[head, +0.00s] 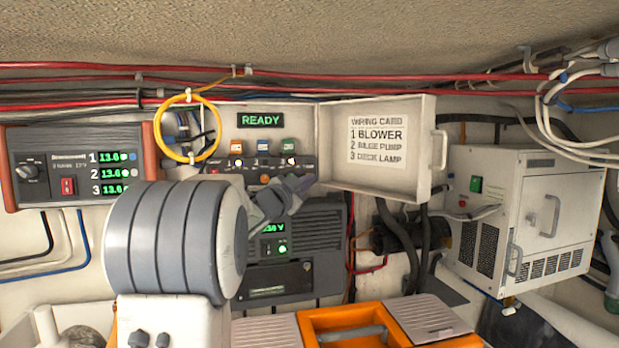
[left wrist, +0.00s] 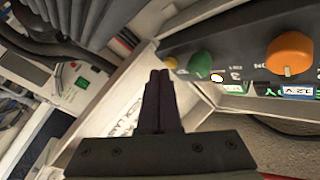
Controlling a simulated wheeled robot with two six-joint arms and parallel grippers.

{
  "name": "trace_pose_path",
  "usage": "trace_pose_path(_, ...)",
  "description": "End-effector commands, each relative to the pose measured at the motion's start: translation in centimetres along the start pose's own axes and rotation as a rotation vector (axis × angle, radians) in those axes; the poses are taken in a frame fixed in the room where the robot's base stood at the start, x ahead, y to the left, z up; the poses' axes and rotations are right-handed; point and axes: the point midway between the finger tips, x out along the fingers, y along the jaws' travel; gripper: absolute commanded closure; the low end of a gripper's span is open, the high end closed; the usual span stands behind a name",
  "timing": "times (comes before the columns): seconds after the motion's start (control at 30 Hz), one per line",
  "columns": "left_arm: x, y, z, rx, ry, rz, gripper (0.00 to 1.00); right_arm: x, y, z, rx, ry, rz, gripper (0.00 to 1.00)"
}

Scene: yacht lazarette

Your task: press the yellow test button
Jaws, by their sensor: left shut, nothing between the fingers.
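The yellow test button (left wrist: 170,62) shows in the left wrist view as a small yellow knob at the panel's end, beside the green knob (left wrist: 202,65). In the head view I cannot make it out; my left gripper is in front of that part of the panel. My left gripper (head: 308,181) is shut and empty, at the lower right of the control panel (head: 222,120). In the left wrist view its fingertips (left wrist: 159,74) are very near the yellow button; I cannot tell whether they touch it. My right gripper is not in view.
The panel has a green READY display (head: 261,120) and an orange knob (head: 236,147). An open cover with a wiring card (head: 378,141) stands right of it. A yellow cable loop (head: 160,127) hangs at its left. A white cabinet (head: 520,215) is further right.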

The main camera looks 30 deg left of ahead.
Motion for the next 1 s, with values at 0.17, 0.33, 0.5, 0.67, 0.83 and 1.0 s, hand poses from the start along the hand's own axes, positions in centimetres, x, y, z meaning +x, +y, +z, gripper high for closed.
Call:
trace_pose_path(0.17,0.07,-0.05,0.04,0.000,0.000,0.000,1.00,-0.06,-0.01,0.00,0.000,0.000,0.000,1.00)
trace_pose_path(0.33,0.22,-0.15,0.17,0.000,-0.001,0.000,1.00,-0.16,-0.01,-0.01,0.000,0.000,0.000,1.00)
trace_pose_path(0.5,0.36,-0.27,0.26,0.000,0.000,0.000,1.00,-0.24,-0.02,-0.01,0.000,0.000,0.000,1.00)
trace_pose_path(0.67,0.49,-0.39,0.33,0.000,0.000,0.000,1.00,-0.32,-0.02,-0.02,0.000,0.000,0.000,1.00)
trace_pose_path(0.83,0.52,-0.40,0.35,0.000,0.000,0.000,1.00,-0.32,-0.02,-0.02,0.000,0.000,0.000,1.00)
trace_pose_path(1.0,0.49,-0.37,0.35,0.000,0.000,0.000,1.00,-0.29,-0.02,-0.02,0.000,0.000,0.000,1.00)
